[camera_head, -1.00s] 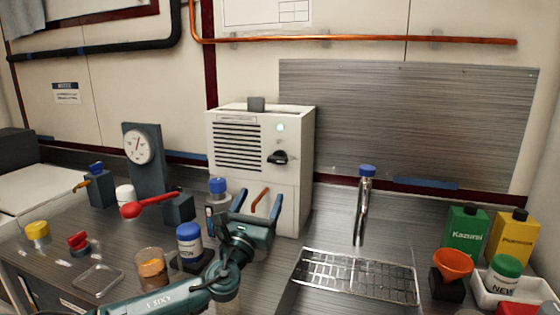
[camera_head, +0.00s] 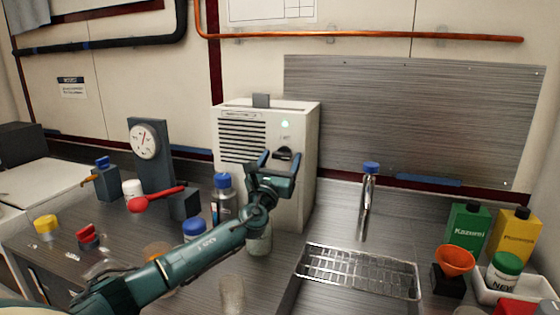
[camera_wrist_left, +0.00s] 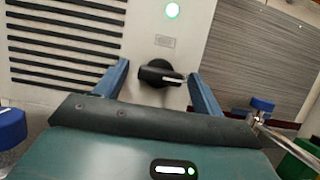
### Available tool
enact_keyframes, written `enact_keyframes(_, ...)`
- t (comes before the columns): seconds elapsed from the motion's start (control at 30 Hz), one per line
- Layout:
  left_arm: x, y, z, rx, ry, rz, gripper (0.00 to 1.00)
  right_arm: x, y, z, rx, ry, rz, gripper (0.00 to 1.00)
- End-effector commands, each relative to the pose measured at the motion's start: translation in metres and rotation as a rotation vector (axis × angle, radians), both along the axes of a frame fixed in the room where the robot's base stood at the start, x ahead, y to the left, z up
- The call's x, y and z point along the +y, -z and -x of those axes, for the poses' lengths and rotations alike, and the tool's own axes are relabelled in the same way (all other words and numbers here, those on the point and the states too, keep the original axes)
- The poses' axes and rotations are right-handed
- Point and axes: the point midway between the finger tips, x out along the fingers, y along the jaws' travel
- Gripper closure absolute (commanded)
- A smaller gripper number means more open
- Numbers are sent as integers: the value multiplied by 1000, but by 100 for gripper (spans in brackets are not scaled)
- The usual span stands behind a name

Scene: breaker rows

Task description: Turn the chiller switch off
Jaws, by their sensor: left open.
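My right gripper is not in view.
A blue-capped bottle (camera_head: 223,200) stands left of my left arm. A red-handled lever (camera_head: 158,199) and a gauge stand (camera_head: 150,165) are further left. A faucet (camera_head: 367,205) and a sink grate (camera_head: 358,270) are at right, with a green bottle (camera_head: 466,228) beyond.

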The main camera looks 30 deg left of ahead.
Motion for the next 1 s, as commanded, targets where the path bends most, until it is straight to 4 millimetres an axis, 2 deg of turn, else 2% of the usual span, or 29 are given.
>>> enact_keyframes(0.1,0,0,0,0,0,0,32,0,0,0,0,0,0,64)
enact_keyframes(0.63,0,0,0,0,0,-1,75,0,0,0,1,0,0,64)
enact_keyframes(1.0,-1,0,0,-16,0,63,76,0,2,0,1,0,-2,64)
